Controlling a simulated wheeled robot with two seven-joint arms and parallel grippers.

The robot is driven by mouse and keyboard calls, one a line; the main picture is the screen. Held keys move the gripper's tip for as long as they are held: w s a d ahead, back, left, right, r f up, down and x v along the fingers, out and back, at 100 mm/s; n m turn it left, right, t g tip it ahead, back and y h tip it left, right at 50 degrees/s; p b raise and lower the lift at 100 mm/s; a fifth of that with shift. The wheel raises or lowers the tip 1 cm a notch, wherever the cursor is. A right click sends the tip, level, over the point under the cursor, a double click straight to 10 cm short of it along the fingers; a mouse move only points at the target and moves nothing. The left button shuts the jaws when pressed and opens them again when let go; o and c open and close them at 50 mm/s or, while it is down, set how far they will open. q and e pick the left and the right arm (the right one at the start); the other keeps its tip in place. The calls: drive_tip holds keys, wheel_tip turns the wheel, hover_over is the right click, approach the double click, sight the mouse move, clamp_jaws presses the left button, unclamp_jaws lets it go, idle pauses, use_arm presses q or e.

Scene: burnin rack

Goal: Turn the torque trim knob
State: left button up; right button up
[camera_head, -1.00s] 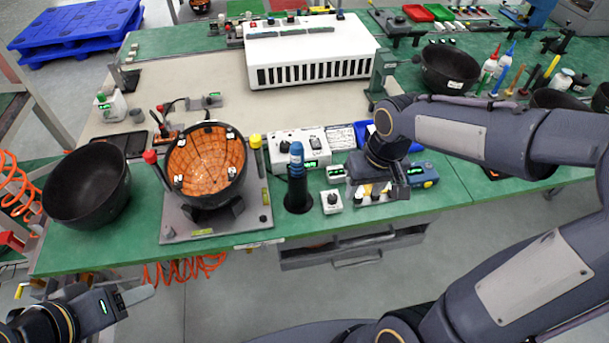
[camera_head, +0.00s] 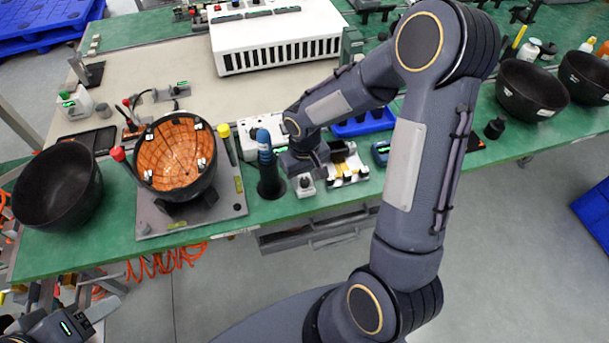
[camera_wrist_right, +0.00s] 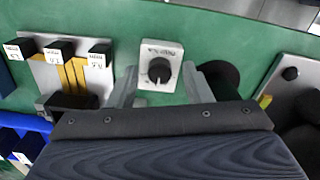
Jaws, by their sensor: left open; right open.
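The torque trim knob is a black dial on a small white box. In the head view the box (camera_head: 304,187) stands near the front edge of the green bench. In the right wrist view the knob (camera_wrist_right: 159,70) is upper middle, its label partly legible. My right gripper (camera_wrist_right: 163,88) is open, with one finger to each side of the box and the knob seen between them. In the head view the right gripper (camera_head: 302,168) is just behind the box; its fingertips are hard to see, and contact cannot be told. My left gripper (camera_head: 92,308) is open and empty at lower left, off the bench.
A black holder (camera_head: 270,182) with a blue-handled tool stands close left of the knob box. A tray with yellow strips and black-topped pieces (camera_head: 346,172) lies close right. An orange-lined bowl on a grey plate (camera_head: 215,212) is further left. A blue bin (camera_head: 362,124) sits behind.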

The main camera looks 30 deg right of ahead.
sight(305, 180)
drive_tip(key=shift+c, duration=0.5)
clamp_jaws()
drive_tip(key=shift+f+m+b, duration=0.15)
drive_tip(key=shift+m+b, duration=1.05)
drive_tip(key=shift+m, duration=0.1)
drive_tip(key=shift+m+b, duration=0.7)
drive_tip(key=shift+m, duration=0.8)
drive_tip(key=shift+o, duration=0.5)
unclamp_jaws()
wheel_tip(305, 180, up, 8)
drive_tip(key=shift+r, duration=0.1)
